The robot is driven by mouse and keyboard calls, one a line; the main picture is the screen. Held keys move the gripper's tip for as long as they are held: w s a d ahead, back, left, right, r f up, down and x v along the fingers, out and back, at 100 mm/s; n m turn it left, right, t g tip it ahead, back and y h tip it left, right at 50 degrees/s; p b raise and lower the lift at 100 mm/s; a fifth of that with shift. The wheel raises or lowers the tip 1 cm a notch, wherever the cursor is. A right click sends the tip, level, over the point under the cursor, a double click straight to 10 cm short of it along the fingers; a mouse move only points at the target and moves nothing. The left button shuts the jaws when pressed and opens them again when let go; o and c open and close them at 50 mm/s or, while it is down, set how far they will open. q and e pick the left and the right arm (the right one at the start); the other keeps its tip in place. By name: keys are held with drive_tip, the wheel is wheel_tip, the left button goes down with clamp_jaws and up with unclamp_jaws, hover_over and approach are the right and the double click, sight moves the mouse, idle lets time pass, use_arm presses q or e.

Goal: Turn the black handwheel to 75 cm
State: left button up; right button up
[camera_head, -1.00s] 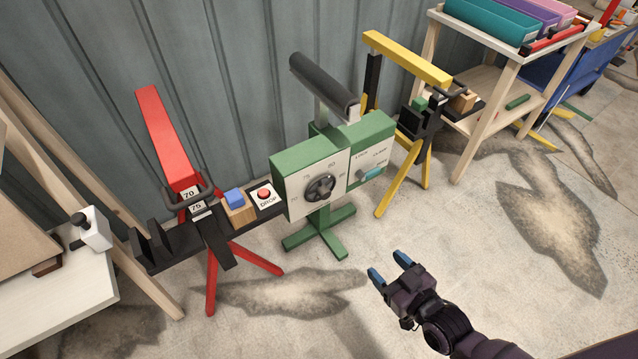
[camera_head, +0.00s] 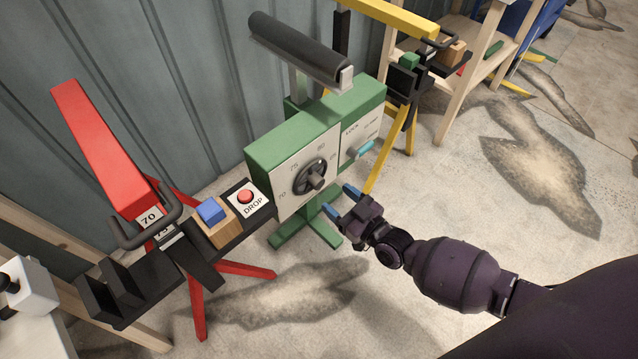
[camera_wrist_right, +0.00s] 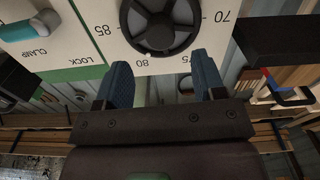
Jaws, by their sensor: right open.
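The black handwheel (camera_head: 311,178) sits on the white dial face of the green machine (camera_head: 292,150), with numbers such as 70, 75 and 80 around it. In the right wrist view the handwheel (camera_wrist_right: 161,22) is at the top, upside down, with 70, 75, 80 and 85 readable. My right gripper (camera_head: 341,200) is open and empty, just right of and below the handwheel, apart from it. In the wrist view its blue fingertips (camera_wrist_right: 163,80) are spread below the wheel's rim. My left gripper is not in view.
A teal clamp lever (camera_head: 364,148) is right of the dial. A red DROP button (camera_head: 246,196), a blue block (camera_head: 211,209) and a red stand (camera_head: 103,140) are on the left. A yellow stand (camera_head: 400,17) is behind. Open floor lies at front right.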

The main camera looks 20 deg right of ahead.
sight(320, 185)
drive_tip(key=x, duration=0.2)
drive_tip(key=b+x, duration=0.1)
drive_tip(key=x, duration=0.2)
drive_tip(key=shift+a+f, duration=0.1)
drive_tip(key=shift+f, duration=0.1)
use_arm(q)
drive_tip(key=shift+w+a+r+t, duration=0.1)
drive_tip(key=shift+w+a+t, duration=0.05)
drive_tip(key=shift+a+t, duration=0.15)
use_arm(e)
drive_tip(key=shift+w+a+r, duration=0.15)
drive_tip(key=shift+w+a, duration=0.05)
drive_tip(key=shift+w, duration=0.45)
drive_tip(key=c, duration=0.9)
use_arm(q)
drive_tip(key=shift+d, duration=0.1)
